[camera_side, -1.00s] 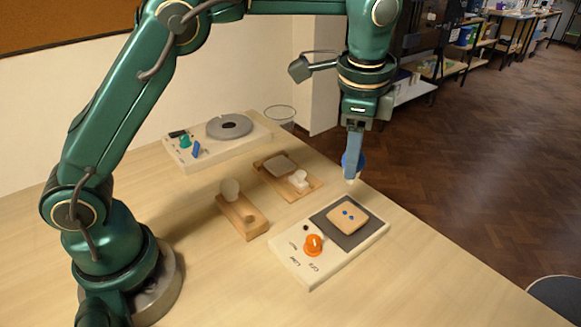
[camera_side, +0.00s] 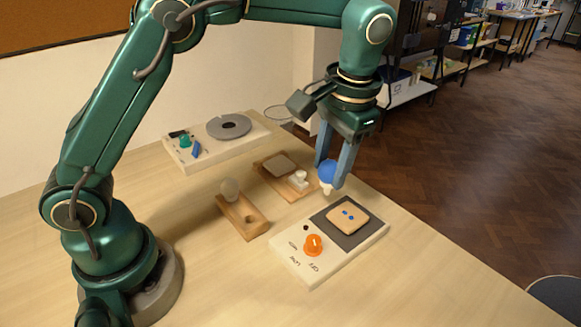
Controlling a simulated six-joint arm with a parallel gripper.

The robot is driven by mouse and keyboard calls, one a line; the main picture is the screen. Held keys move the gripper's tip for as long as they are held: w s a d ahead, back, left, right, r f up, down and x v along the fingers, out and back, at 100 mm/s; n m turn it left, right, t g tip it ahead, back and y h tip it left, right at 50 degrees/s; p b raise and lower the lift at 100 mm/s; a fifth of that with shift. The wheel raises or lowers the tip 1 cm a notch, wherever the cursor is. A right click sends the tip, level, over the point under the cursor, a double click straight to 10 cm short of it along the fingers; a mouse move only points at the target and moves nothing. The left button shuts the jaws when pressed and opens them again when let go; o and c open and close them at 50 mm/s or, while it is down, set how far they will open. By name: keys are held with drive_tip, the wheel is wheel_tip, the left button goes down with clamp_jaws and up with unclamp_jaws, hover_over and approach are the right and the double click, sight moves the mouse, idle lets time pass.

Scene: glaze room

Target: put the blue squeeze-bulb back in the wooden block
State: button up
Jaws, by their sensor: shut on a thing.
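My gripper (camera_side: 331,176) is shut on the blue squeeze-bulb (camera_side: 327,171), with one finger on either side of it. The bulb has a pale lower end pointing down. It is in the air, beyond the dark pad and to the right of the small wooden board. The wooden block (camera_side: 243,222) lies on the table to the left, apart from the gripper.
A cream device (camera_side: 285,262) with an orange knob (camera_side: 313,245) has a dark pad (camera_side: 350,241) bearing a tan tile (camera_side: 347,216) with blue dots. A wooden board (camera_side: 268,179) holds a tile and white pieces. Another device (camera_side: 210,154) with a grey disc stands behind. The front table is clear.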

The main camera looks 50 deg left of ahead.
drive_tip(key=s+a+f+n+g+h, duration=0.1)
drive_tip(key=s+a+n, duration=0.7)
drive_tip(key=n, duration=0.9)
drive_tip(key=shift+s+a+f+g+h, duration=0.25)
drive_tip(key=shift+s+f+g, duration=0.4)
drive_tip(key=shift+s, duration=0.5)
drive_tip(key=shift+f, duration=0.1)
drive_tip(key=shift+f, duration=1.35)
drive_tip(key=shift+f, duration=0.15)
drive_tip(key=shift+f, duration=1.05)
drive_tip(key=shift+f, duration=0.15)
